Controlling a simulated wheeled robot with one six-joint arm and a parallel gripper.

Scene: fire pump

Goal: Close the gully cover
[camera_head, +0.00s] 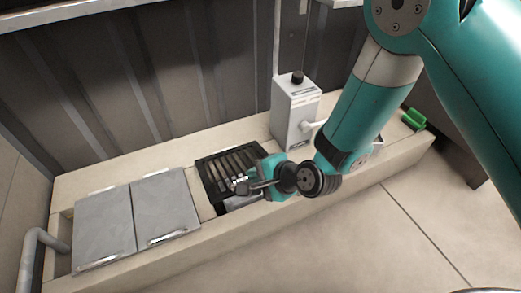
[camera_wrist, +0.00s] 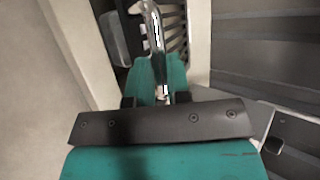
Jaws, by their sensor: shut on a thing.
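My gripper (camera_head: 248,185) is above the dark slatted gully opening (camera_head: 212,178) in the beige ledge. In the wrist view my gripper (camera_wrist: 160,92) is shut on a bright metal handle (camera_wrist: 154,38), which runs away from me with a curved far end. The dark slats of the gully (camera_wrist: 174,18) show beyond it. Two grey cover plates with bright handles lie flat side by side to the left, one at the far left (camera_head: 104,228) and one nearer the opening (camera_head: 165,207). What the held handle is fixed to is mostly hidden by my gripper.
A grey box with a black knob (camera_head: 295,112) stands on the ledge behind my gripper. A green object (camera_head: 413,119) lies at the right end. A grey pipe (camera_head: 30,262) bends at the left. A dark ribbed wall is behind; the floor in front is clear.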

